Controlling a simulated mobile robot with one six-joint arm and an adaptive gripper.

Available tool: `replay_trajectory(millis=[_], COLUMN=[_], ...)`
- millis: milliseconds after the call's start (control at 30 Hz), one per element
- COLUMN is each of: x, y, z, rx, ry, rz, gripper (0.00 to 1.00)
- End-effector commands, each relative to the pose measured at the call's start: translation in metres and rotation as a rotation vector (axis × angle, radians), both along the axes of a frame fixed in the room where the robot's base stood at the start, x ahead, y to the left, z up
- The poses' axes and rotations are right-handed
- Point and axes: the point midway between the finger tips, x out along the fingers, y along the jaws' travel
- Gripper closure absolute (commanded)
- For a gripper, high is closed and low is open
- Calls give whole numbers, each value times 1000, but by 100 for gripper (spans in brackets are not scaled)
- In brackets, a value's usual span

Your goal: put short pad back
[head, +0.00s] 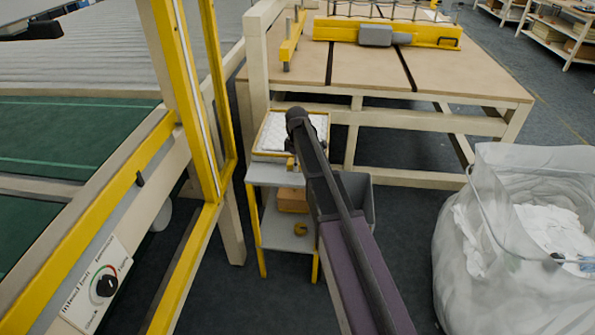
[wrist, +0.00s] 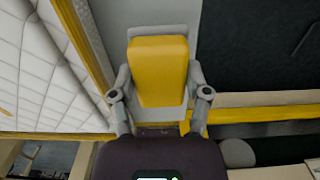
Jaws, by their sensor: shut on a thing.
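A small yellow block, which I take to be the short pad (wrist: 158,70), sits between the two grey fingers of my gripper (wrist: 160,60) in the wrist view. My gripper is shut on it. Below it is a pale grey surface. In the head view my arm reaches over a small grey trolley (head: 266,174) and hides most of my gripper. A white quilted sheet in a yellow-edged tray (head: 260,150) lies on the trolley top. The quilted sheet (wrist: 45,70) also shows at the left of the wrist view, beside my gripper.
The trolley's lower shelf holds a brown box (head: 292,200) and a small yellow-brown roll (head: 300,229). A grey bin (head: 358,190) is right of it. A large table (head: 400,80) stands behind. A white bag (head: 510,240) is at right, a yellow-framed machine (head: 150,180) at left.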

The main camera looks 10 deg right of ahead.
Motion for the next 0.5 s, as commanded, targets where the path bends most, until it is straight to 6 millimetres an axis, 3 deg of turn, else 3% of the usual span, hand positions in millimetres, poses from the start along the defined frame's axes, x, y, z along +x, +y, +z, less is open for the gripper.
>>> replay_trajectory(millis=[500], x=[0], y=[0], z=[-32], rx=[0], ry=[0], rz=[0], gripper=[83])
